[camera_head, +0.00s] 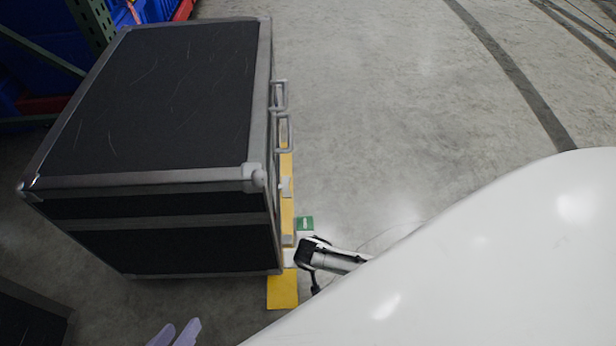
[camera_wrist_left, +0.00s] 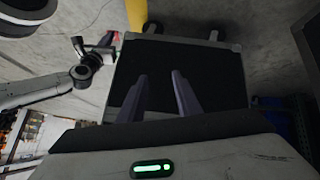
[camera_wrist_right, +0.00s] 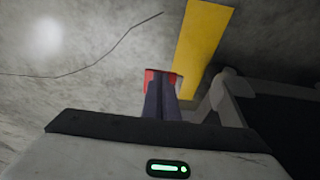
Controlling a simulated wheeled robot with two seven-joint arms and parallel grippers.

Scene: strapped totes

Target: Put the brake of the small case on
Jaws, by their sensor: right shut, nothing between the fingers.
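A black case with grey metal edges (camera_head: 160,100) stands on the left in the head view. Its black panel (camera_wrist_left: 195,70) also fills the middle of the left wrist view, with dark wheels at its far edge. My right gripper (camera_wrist_right: 160,82) is shut and empty; its fingertips overlap a small red piece (camera_wrist_right: 149,74) beside a grey caster-like part (camera_wrist_right: 222,88) at the case's corner. Whether they touch it I cannot tell. A green tab (camera_head: 305,223) shows by that side of the case. My left gripper (camera_head: 174,334) is open and empty, low in front of the case.
A yellow floor strip (camera_head: 283,292) runs along the case's right side. Another dark box (camera_head: 30,312) is at lower left. Blue bins (camera_head: 45,50) and a green rack post (camera_head: 92,22) stand behind. The concrete floor (camera_head: 400,110) to the right is clear.

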